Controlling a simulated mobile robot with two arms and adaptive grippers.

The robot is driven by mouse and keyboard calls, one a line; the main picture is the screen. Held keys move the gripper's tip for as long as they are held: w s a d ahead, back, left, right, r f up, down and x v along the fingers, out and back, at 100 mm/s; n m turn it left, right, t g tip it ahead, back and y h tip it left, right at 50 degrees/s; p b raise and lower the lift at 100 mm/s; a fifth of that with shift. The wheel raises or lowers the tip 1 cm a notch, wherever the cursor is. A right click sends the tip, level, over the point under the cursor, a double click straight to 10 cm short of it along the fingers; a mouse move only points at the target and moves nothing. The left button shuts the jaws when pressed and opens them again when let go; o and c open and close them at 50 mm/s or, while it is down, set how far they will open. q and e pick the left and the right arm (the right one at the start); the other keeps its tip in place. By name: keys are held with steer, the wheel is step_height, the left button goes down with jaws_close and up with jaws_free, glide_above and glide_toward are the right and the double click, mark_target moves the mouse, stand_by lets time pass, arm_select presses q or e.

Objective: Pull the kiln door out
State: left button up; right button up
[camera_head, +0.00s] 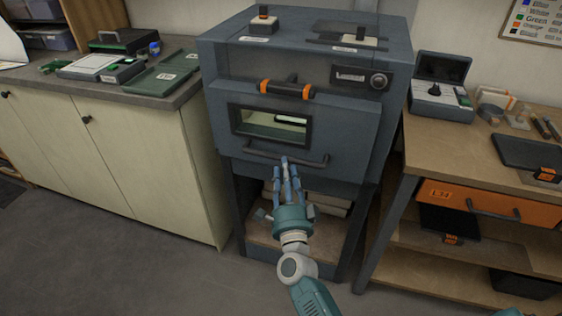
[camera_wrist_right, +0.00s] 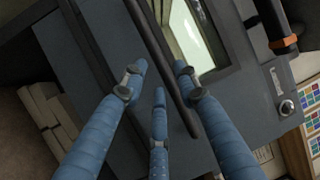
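The kiln (camera_head: 230,55) is a blue-grey box between the cabinet and the workbench. Its door (camera_head: 350,128) is a front panel with a small window (camera_head: 258,124), and looks shut. A dark bar handle (camera_head: 262,154) runs along the door's lower part. In the right wrist view the handle (camera_wrist_right: 149,38) crosses between my fingertips, with the door (camera_wrist_right: 240,100) behind it. My right gripper (camera_head: 285,170) is open, its blue fingers pointing at the handle's middle. I cannot tell whether they touch it. My left gripper is not in view.
A second bar with orange ends (camera_head: 288,89) sits above the window. The workbench (camera_head: 450,133) with an orange drawer (camera_head: 485,203) stands close on the right. A cream cabinet (camera_head: 145,150) stands on the left. The floor (camera_head: 130,265) in front is clear.

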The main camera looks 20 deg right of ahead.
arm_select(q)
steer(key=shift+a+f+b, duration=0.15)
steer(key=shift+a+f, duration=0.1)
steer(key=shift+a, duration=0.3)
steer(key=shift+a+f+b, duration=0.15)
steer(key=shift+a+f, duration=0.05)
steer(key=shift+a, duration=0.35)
arm_select(e)
steer(key=shift+x, duration=2.3)
steer(key=shift+a, duration=0.1)
steer(key=shift+c, duration=0.2)
jaws_close()
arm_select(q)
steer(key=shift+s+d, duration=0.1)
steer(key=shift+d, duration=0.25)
